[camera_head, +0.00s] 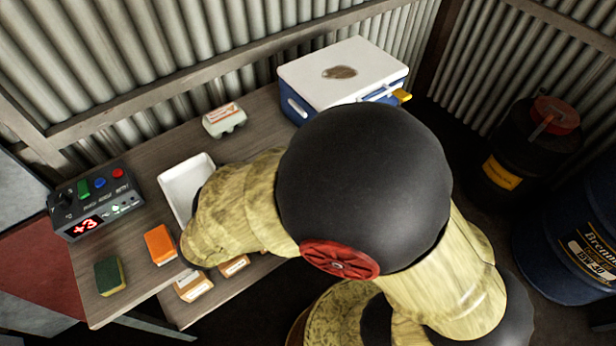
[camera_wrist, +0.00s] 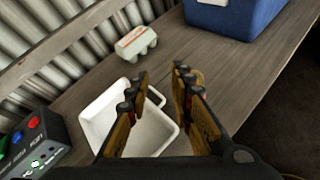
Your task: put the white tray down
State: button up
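The white tray (camera_head: 180,188) is a shallow rectangular dish at the middle of the wooden table, partly covered by my arm in the head view. In the wrist view the tray (camera_wrist: 98,118) lies below and left of my gripper (camera_wrist: 161,80). The two fingers stand apart with a visible gap. The left finger overlaps the tray's inside, and the right finger is outside its right edge. The tray's right rim shows in the gap, and I see no finger pressing on it. The tray looks level on or very close to the tabletop. My gripper is hidden in the head view.
Bare wood lies between tray and cooler.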

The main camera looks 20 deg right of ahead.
jog(key=s+d+r+m+g+h, duration=0.1)
jog(key=s+d+r+m+g, duration=0.2)
jog(key=d, duration=0.4)
jog(key=s+d+r+m+g+h, duration=0.1)
jog(key=d+r+m+h, duration=0.15)
jog(key=d+m, duration=0.4)
jog(key=s+d+r+m+g+y, duration=0.4)
jog(key=s+d+m, duration=0.4)
jog(key=s+m, duration=0.4)
jog(key=shift+s+d+r+m, duration=0.25)
jog(key=shift+r+m, duration=0.1)
jog(key=shift+r, duration=0.15)
jog(key=shift+o, duration=0.2)
jog(key=s+a+r+m+t+y, duration=0.1)
jog(key=s+a+r+m+y, duration=0.1)
jog(key=m, duration=0.4)
notch_tip(320, 180, up, 2)
jog(key=s+y, duration=0.1)
jog(key=s, duration=0.1)
jog(key=shift+s+a+y, duration=0.3)
jog(key=shift+a+y, duration=0.05)
jog(key=shift+a, duration=0.05)
jog(key=shift+o, duration=1.4)
jog(key=shift+a+r+m+t, duration=0.2)
jog(key=shift+r+m+t, duration=0.1)
jog(key=shift+c, duration=0.5)
jog(key=shift+a, duration=0.15)
